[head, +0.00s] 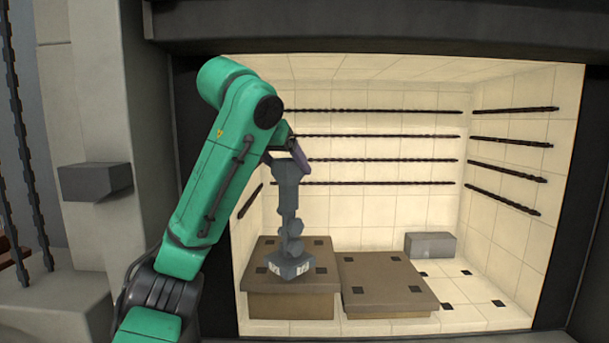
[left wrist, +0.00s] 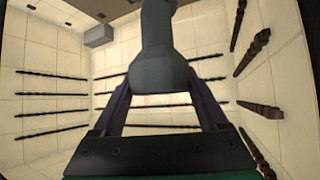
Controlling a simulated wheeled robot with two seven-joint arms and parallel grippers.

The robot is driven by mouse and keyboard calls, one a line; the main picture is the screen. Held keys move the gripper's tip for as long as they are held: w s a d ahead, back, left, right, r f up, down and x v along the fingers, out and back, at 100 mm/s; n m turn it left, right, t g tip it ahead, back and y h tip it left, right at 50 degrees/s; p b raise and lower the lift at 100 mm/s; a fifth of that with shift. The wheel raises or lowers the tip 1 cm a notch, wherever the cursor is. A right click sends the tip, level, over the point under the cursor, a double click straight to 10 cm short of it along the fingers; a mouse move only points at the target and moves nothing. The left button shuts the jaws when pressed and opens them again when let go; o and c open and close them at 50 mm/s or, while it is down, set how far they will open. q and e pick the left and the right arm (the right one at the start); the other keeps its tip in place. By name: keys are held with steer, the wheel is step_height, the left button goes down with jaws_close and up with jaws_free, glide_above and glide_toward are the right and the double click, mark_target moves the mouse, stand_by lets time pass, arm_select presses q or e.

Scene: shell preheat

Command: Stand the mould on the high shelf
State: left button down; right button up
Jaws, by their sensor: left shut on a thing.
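The mould (head: 289,225) is a tall blue-grey piece with a knobbed stem and a wider base. It is upright over the top of the left brown block, the high shelf (head: 262,284). I cannot tell whether its base touches that top. My left gripper (head: 288,160) is shut on the mould's upper end. In the left wrist view the mould (left wrist: 163,65) runs away between the two dark fingers of the gripper (left wrist: 160,98). The lower shelf (head: 384,283) is the brown block to the right, and it is empty. My right gripper is not in view.
The shelves stand inside a pale tiled chamber with dark twisted rods (head: 375,160) along its walls. A grey box (head: 430,245) lies at the back right. A dark frame (head: 400,35) borders the opening. A grey ledge (head: 95,182) sticks out outside, at the left.

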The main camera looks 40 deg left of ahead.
arm_select(q)
steer(key=shift+w+r, duration=0.35)
steer(key=shift+w, duration=0.2)
steer(key=shift+w+a+p, duration=0.1)
steer(key=shift+w+p, duration=0.15)
steer(key=shift+p, duration=0.1)
steer(key=r+p+x, duration=0.1)
steer(key=p+x, duration=0.2)
steer(key=x, duration=0.4)
steer(key=shift+w+a+f, duration=0.25)
steer(key=shift+w+a, duration=0.1)
steer(key=shift+w, duration=0.25)
steer(key=shift+f, duration=0.1)
